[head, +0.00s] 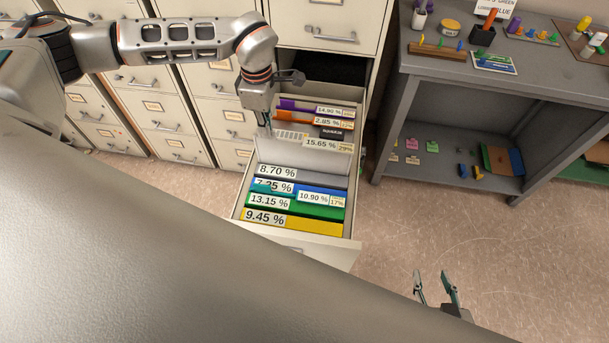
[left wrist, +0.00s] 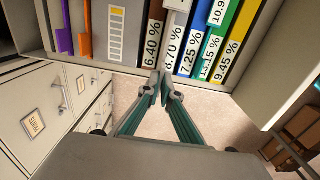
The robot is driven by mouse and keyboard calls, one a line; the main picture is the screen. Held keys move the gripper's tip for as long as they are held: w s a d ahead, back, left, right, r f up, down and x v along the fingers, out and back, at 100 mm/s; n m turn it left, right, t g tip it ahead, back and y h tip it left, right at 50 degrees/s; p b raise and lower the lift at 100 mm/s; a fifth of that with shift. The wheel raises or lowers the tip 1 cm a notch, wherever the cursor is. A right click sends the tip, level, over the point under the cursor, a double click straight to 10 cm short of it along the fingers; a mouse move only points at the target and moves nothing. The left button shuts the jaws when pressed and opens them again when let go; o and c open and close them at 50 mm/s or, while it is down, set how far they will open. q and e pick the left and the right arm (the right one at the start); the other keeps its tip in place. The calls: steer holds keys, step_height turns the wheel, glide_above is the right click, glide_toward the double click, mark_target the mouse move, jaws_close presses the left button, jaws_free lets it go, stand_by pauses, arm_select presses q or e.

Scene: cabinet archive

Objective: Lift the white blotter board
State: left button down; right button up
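A pale white-grey panel (head: 300,157) leans in the open drawer between the grey folder marked 8.70 % and the tag marked 15.65 %. It looks like the white blotter board; its lower part is hidden. My left gripper (head: 266,128) points down by the drawer's left side, beside the panel's far left end. In the left wrist view its fingertips (left wrist: 163,84) are together, with nothing visible between them, just short of the drawer edge near the 8.70 % label. My right gripper (head: 436,284) is open and empty above the floor at the lower right.
The drawer (head: 352,205) also holds blue, green and yellow folders (head: 290,220) in front, with purple and orange ones behind. Closed cabinets stand left. A grey shelf unit (head: 410,110) with small items stands right. The floor between is clear.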

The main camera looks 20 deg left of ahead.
arm_select(q)
steer(key=shift+r, duration=3)
steer(key=shift+w, duration=0.1)
